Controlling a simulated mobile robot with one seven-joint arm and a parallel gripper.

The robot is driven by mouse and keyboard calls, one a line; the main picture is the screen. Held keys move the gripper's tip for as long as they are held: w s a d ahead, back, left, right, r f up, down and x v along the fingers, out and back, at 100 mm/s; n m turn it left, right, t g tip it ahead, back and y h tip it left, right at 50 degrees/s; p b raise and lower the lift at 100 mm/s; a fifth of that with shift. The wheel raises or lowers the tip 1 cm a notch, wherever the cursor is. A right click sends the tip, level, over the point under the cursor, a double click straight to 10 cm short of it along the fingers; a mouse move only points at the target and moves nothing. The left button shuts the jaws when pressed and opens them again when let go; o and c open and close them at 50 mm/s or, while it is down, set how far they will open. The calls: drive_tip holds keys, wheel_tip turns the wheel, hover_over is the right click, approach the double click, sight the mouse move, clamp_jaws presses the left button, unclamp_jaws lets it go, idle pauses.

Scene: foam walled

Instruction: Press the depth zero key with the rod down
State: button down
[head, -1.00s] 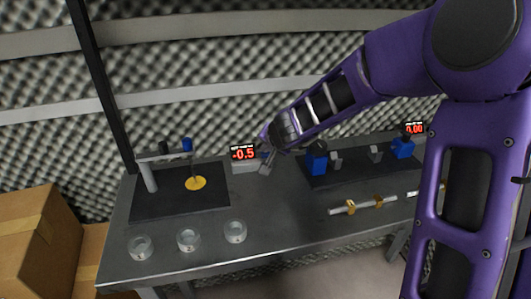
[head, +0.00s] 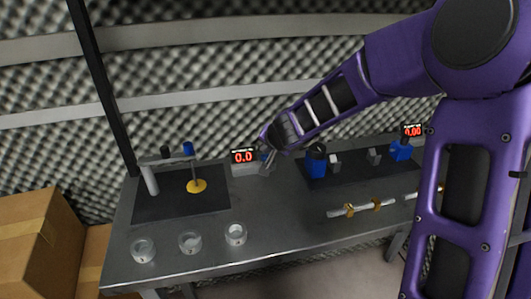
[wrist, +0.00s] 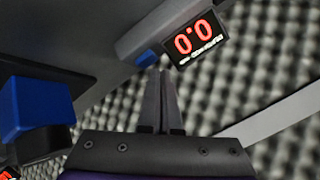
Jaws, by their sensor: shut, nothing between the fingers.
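The depth readout (head: 244,157) is a small box with a red display showing 0.0, at the back middle of the table. The wrist view shows the same display (wrist: 193,40). A blue key (wrist: 147,57) sits on the box just beyond my fingertips. My gripper (wrist: 159,73) is shut and empty, its tips at or very near the key; I cannot tell whether they touch. In the head view my gripper (head: 266,168) is right beside the readout. The rod (head: 194,173) stands upright on the left stand, its lower end at a yellow disc (head: 197,186).
A dark board (head: 335,178) with blue blocks and a second readout (head: 412,130) showing 0.00 is at right. A white bar with brass rings (head: 362,208) lies in front. Cardboard boxes (head: 38,230) stand at far left.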

drive_tip(key=shift+r, duration=0.3)
wheel_tip(320, 180, up, 5)
drive_tip(key=p, duration=0.5)
drive_tip(key=shift+f, duration=0.1)
idle(0.4)
